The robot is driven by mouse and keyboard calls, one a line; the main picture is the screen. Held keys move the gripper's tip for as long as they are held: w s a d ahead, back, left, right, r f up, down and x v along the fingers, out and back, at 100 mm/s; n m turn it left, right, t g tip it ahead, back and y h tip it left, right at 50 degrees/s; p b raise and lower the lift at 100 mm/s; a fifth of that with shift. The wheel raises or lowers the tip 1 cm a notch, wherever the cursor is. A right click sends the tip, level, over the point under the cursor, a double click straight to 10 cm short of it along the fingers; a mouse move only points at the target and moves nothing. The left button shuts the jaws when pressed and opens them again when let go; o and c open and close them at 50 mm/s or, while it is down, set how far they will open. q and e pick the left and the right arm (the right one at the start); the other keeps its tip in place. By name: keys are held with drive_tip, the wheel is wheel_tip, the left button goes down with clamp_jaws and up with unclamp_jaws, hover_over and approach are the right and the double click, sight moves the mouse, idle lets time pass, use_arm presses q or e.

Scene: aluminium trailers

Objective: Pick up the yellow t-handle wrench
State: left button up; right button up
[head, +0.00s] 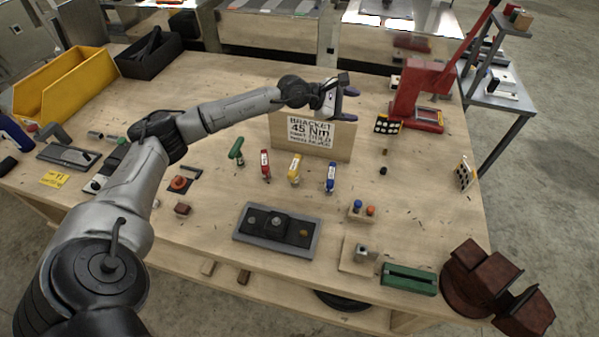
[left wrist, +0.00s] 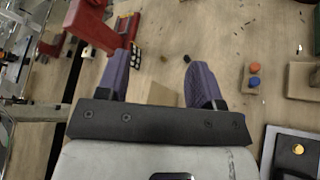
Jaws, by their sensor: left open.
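The yellow t-handle wrench (head: 294,168) stands upright on the wooden bench in the head view, in a row with a green (head: 237,150), a red (head: 265,165) and a blue t-handle wrench (head: 330,177). It is between the red and blue ones. My left gripper (head: 350,104) is open and empty above the signboard, up and to the right of the yellow wrench and apart from it. In the left wrist view its two purple fingers (left wrist: 160,62) are spread. I cannot make out the yellow wrench there. My right gripper is not in view.
The signboard (head: 338,140) stands right behind the wrenches. A red press (head: 418,95) is at the back right. A grey tray (head: 243,236) lies in front of the row, and a block with orange and blue knobs (head: 361,213) is to its right. A yellow bin (head: 60,85) is back left.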

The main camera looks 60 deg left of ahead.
use_arm(q)
drive_tip(key=s+a+f+m+g+y, duration=0.45)
drive_tip(key=f+m+g, duration=0.25)
drive_tip(key=f, duration=0.2)
drive_tip(key=m+g+y, duration=0.1)
drive_tip(key=m+g, duration=0.5)
drive_tip(key=m, duration=0.2)
hover_over(295, 164)
wheel_tip(295, 164, down, 2)
wheel_tip(295, 164, down, 8)
drive_tip(key=shift+s+f, duration=0.1)
drive_tip(key=shift+f, duration=0.1)
drive_tip(key=shift+a+f+p, duration=0.1)
drive_tip(key=shift+f+p, duration=0.6)
drive_tip(key=shift+f, duration=2.05)
drive_tip(key=shift+c, duration=0.3)
clamp_jaws()
